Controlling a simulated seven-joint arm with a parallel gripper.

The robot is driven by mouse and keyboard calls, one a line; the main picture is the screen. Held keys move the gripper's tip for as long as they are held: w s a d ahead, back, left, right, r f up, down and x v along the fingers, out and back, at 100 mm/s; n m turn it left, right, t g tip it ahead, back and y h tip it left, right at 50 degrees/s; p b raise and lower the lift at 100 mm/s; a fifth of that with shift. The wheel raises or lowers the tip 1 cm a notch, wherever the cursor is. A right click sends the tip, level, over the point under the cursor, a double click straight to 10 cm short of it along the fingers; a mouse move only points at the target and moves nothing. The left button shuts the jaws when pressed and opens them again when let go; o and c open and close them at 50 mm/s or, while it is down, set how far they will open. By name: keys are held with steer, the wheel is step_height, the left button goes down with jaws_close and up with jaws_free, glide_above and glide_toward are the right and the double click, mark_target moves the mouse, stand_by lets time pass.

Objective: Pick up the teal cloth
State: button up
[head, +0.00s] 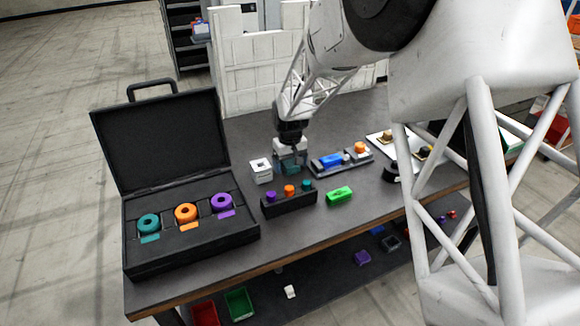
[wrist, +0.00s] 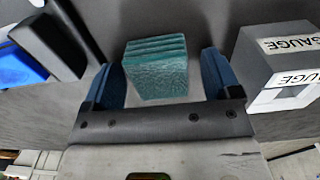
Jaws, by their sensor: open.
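The teal cloth (wrist: 157,72) is a folded stack lying on the dark table. In the wrist view it sits between the two blue fingers of my gripper (wrist: 160,82), with a gap on each side. My gripper is open around it, and the fingers do not appear to touch it. In the head view my gripper (head: 290,163) is low over the table, and the cloth (head: 291,169) shows partly behind and below it.
A white gauge block (wrist: 285,65) stands close by the gripper, also seen in the head view (head: 261,171). A black holder (head: 290,203) with coloured pegs is in front. A green block (head: 340,194), a tray with a blue part (head: 332,161) and an open black case (head: 190,245) are around.

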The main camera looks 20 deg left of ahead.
mark_target(291, 162)
steer(key=shift+c, duration=0.3)
steer(key=c, duration=1)
steer(key=shift+r, duration=0.15)
steer(key=shift+r, duration=4.9)
steer(key=o, duration=0.4)
steer(key=shift+c, duration=1.3)
steer(key=shift+d, duration=0.1)
